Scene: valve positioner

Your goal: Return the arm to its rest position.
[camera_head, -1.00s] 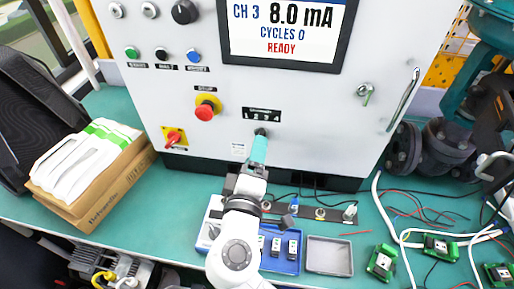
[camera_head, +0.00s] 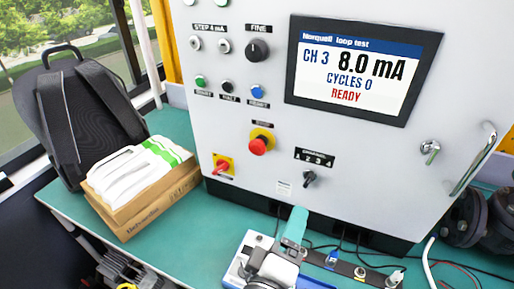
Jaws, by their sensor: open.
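My gripper (camera_head: 296,222), with teal fingers, is at the bottom centre of the head view. It is open, with nothing seen in it; the gap between the fingers is hard to see from this angle. It stands in front of the lower edge of the panel, below the black channel selector knob (camera_head: 309,178), and appears apart from it. My arm runs down out of the bottom of the picture.
The grey panel (camera_head: 350,140) has a screen (camera_head: 362,70) reading CH 3, 8.0 mA, a red stop button (camera_head: 259,145) and a door handle (camera_head: 474,158). A cardboard box (camera_head: 150,208) stands on the green bench (camera_head: 190,250) at left, by a black backpack (camera_head: 90,110). Cables lie right of my gripper.

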